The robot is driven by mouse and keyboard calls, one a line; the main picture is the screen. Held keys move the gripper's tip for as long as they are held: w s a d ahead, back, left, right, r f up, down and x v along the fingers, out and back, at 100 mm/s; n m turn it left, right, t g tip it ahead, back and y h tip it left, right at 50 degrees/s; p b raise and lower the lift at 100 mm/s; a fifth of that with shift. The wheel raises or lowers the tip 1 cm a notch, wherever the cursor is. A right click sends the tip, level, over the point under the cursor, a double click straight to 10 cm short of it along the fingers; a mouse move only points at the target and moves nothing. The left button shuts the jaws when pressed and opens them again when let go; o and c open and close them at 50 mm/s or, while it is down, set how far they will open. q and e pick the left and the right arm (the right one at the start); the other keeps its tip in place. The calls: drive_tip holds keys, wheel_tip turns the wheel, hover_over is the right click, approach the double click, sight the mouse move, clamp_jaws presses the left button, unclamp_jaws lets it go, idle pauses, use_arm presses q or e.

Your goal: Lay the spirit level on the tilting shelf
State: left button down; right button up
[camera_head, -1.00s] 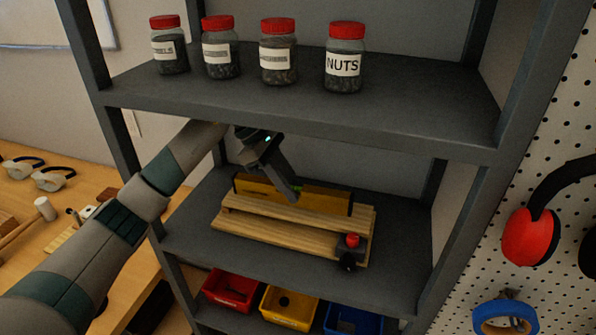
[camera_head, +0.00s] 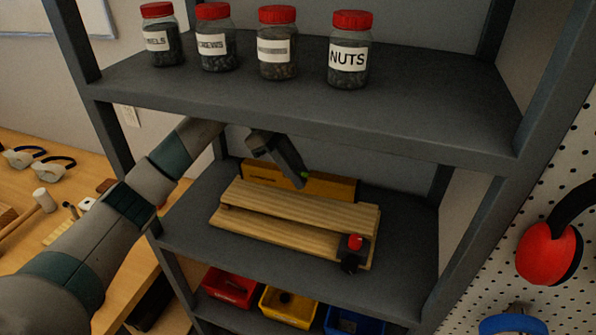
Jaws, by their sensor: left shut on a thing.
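My right gripper is not in view.
The grey rack's upper shelf (camera_head: 420,115) is close above my left arm and bears several red-lidded jars, one marked NUTS (camera_head: 348,58). Rack posts stand at both sides. Red, yellow and blue bins (camera_head: 290,306) sit below. The rack shelf is bare right of the wooden base.

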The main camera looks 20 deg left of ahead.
use_arm(q)
drive_tip(key=shift+f, duration=0.1)
drive_tip(key=shift+f, duration=1.9)
drive_tip(key=shift+b, duration=0.3)
drive_tip(key=shift+f+b, duration=0.4)
drive_tip(key=c, duration=1.4)
unclamp_jaws()
drive_tip(key=shift+c, duration=0.2)
